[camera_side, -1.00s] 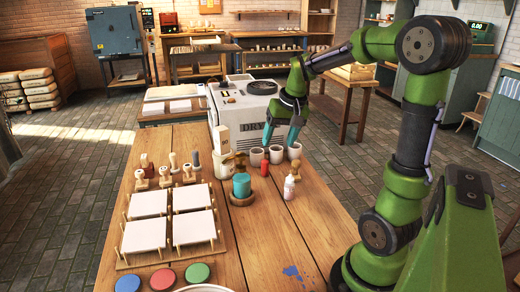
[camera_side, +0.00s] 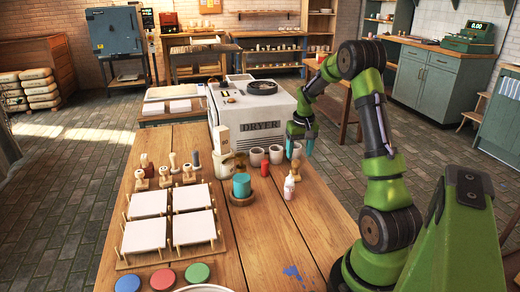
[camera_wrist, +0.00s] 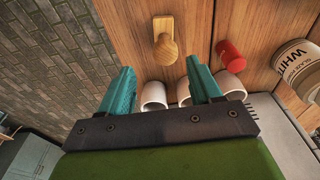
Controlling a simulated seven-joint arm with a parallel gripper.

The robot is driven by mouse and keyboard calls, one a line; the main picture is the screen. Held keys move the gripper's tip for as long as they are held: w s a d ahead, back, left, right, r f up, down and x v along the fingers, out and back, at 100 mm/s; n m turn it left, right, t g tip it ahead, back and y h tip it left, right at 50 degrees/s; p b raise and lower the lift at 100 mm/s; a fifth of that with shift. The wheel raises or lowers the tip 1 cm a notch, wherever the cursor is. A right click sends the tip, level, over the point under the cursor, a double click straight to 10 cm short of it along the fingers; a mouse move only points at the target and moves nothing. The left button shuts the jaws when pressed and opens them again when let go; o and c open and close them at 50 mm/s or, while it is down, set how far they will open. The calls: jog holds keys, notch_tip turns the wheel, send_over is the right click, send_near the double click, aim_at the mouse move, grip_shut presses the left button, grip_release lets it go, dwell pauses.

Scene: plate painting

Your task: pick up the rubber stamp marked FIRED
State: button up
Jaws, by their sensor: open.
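No marking FIRED is readable on any stamp. A lone wooden stamp (camera_side: 296,169) stands near the white cups at the table's right side. It also shows in the wrist view (camera_wrist: 165,42), ahead of and roughly between my fingertips, apart from them. Several more stamps with wooden handles (camera_side: 165,176) stand in a group at the table's left, behind the white tiles. My gripper (camera_side: 302,139) is open and empty, above the right-hand cups and behind the lone stamp. Its two teal fingers (camera_wrist: 160,68) are spread in the wrist view.
White cups (camera_side: 256,157) stand in a row below my gripper. The dryer (camera_side: 255,103) is behind. White tiles (camera_side: 148,204) lie front left. The front right table is fairly clear.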

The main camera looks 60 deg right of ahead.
aim_at(296, 161)
jog(key=shift+w+a+f, duration=0.1)
jog(key=shift+w+f, duration=0.1)
jog(key=shift+f, duration=1.6)
jog(key=shift+w+a+f, duration=0.1)
jog(key=shift+w+f, duration=0.1)
jog(key=shift+f, duration=1.55)
jog(key=shift+c, duration=0.5)
jog(key=c, duration=1)
jog(key=shift+r, duration=0.2)
